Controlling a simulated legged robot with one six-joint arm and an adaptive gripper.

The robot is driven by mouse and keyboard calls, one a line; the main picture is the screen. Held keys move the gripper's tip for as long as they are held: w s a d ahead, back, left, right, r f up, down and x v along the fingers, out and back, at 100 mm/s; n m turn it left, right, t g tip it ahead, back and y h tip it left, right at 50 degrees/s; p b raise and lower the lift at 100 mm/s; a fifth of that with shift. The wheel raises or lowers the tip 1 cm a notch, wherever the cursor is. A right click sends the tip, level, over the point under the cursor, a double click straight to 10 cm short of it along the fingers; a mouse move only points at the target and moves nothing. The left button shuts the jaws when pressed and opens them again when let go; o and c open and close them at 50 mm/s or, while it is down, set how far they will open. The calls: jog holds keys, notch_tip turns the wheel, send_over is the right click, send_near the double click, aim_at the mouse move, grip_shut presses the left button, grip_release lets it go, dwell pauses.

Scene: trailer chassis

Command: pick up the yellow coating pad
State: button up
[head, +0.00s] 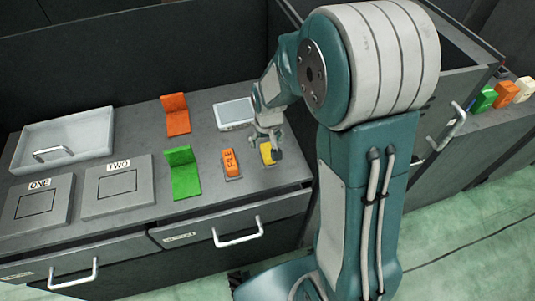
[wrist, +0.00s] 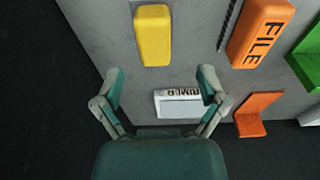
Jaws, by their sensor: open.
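The yellow coating pad (head: 266,153) lies on the grey counter near its front edge, right of the orange file, in the head view. In the wrist view the yellow pad (wrist: 153,37) is a plain block just beyond the fingertips. My gripper (head: 267,133) hangs over the pad in the head view, and whether it touches the pad is unclear there. In the wrist view my gripper (wrist: 160,75) has its two fingers spread wide with nothing between them but counter and part of a white tray. The pad is outside the fingers.
The orange file (wrist: 262,32) lies close beside the pad. A shallow white tray (wrist: 180,107), its label partly hidden, sits behind. Green (head: 183,174) and orange (head: 175,114) angled pieces stand left. Plates ONE (head: 38,202) and TWO (head: 118,187) lie farther left. Drawer handles (head: 238,235) project in front.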

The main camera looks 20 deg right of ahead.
aim_at(268, 150)
jog(key=shift+w+d+f, duration=0.15)
jog(key=shift+d+f, duration=0.05)
jog(key=shift+f, duration=1.2)
jog(key=shift+w+d+f, duration=0.1)
jog(key=shift+d+f, duration=0.05)
jog(key=shift+f, duration=1.2)
grip_shut()
